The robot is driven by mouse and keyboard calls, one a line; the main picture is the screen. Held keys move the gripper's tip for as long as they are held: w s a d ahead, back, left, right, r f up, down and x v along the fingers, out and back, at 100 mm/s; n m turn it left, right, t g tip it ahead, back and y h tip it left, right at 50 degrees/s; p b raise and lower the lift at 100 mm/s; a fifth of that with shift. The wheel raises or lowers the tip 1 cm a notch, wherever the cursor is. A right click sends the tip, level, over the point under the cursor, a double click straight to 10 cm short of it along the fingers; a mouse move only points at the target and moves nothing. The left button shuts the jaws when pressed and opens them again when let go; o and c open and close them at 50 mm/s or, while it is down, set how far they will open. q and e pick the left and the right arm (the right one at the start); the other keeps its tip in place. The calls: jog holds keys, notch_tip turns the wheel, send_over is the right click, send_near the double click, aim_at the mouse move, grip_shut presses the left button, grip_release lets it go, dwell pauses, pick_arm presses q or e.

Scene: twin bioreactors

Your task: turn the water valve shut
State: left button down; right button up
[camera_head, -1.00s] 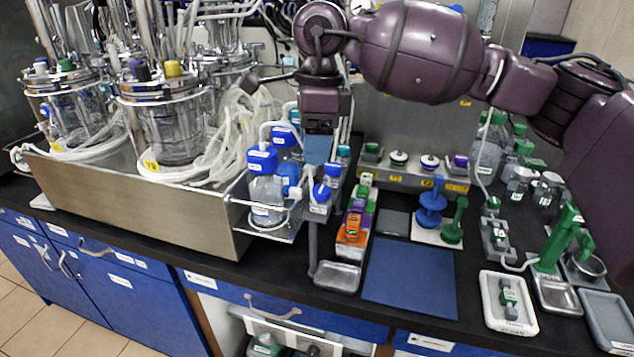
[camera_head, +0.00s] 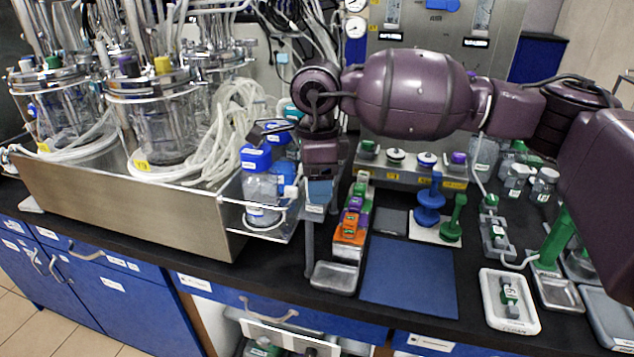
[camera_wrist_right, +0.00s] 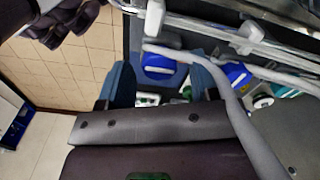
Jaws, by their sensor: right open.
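My right gripper (camera_head: 318,192) points down beside the blue-capped bottles (camera_head: 257,160) at the right end of the steel reactor tray. In the right wrist view, its two blue fingers (camera_wrist_right: 162,85) stand apart, with nothing held between them. A blue cap (camera_wrist_right: 158,66) shows in the gap, beyond the fingertips; I cannot tell how far. I cannot tell for certain which part is the water valve. A row of coloured knobs (camera_head: 396,156) sits on the base of the back panel, and a blue part (camera_head: 438,4) shows higher on it. My left gripper is not seen in the head view.
Glass reactors with tubing stand in the steel tray (camera_head: 130,205). Orange, green and purple blocks (camera_head: 350,225) lie right of my gripper. A blue mat (camera_head: 410,275) is bare. Blue and green upright parts (camera_head: 430,205) stand behind it. A pale hose (camera_wrist_right: 225,100) crosses near the right finger.

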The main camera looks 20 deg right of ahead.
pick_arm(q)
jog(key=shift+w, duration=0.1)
pick_arm(e)
jog(key=shift+f, duration=0.25)
jog(key=c, duration=0.9)
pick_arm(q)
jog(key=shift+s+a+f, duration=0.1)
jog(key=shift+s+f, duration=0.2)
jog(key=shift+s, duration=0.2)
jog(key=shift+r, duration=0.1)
